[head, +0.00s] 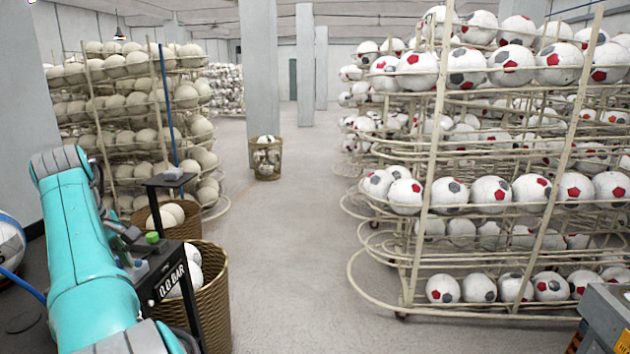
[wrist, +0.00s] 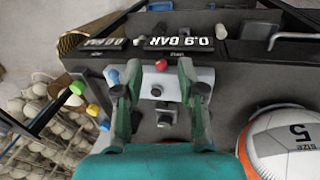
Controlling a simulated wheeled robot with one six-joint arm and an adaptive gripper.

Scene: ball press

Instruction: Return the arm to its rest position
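My teal arm (head: 85,250) reaches in from the lower left of the head view; its gripper is not clearly visible there. In the wrist view my gripper (wrist: 152,85) has its two dark-tipped teal fingers spread apart, with nothing held between them. The fingers are over a black machine panel (wrist: 240,75). A small grey block with dark knobs (wrist: 160,122) shows between and below the fingers. A red button (wrist: 161,65) lies just beyond the fingertips.
A white ball marked size 5 (wrist: 290,145) sits right of the gripper. A pressure display (head: 172,281) stands beside my arm, near wicker baskets (head: 212,300). Ball racks line the left (head: 95,125) and right (head: 432,170).

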